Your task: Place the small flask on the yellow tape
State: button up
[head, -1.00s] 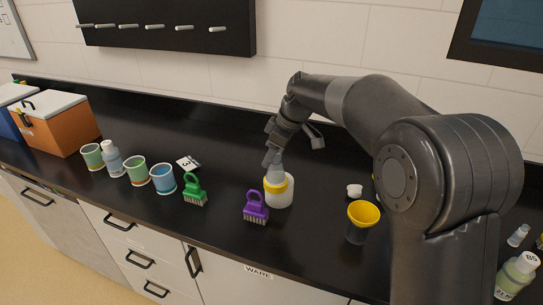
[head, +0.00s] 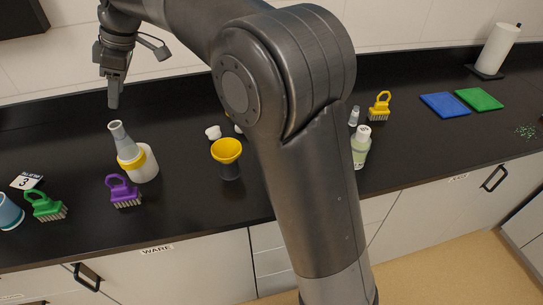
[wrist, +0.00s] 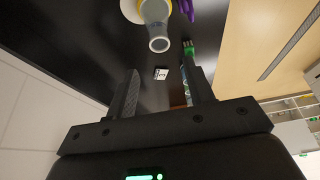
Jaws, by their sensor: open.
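The small flask (head: 121,138), grey and translucent with a narrow neck, stands just below my gripper in the head view. Its base meets the yellow tape (head: 132,164), a ring at a white cylinder (head: 149,165). Whether the base is on or inside the ring cannot be told. My gripper (head: 113,100) is open and empty, above the flask mouth and apart from it. In the wrist view the flask (wrist: 158,30) shows beyond the open fingers (wrist: 160,68), with its mouth towards the camera and part of the yellow tape (wrist: 167,6) behind it.
A purple brush (head: 123,191) stands close to the flask, with a green brush (head: 46,206) and a number card (head: 27,181) further left. A yellow funnel on a dark base (head: 227,152) and a white cap (head: 213,132) are to the right.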

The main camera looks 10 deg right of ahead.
jog(key=s+d+m+t+h, duration=0.1)
jog(key=s+d+m, duration=0.25)
jog(key=d, duration=0.35)
jog(key=s+d+r+m+t, duration=0.1)
jog(key=s+d+m, duration=0.2)
jog(key=s+d, duration=0.3)
jog(key=s+d+m+t+h, duration=0.1)
jog(key=s+d+m, duration=0.2)
jog(key=d, duration=0.5)
jog(key=s+d+f+m+t+h, duration=0.2)
jog(key=s+d+f+m, duration=0.6)
jog(key=s+d, duration=0.4)
jog(key=s+f, duration=0.1)
jog(key=s, duration=0.1)
jog(key=shift+s+d+f+t, duration=0.15)
jog(key=shift+s+d+t, duration=0.15)
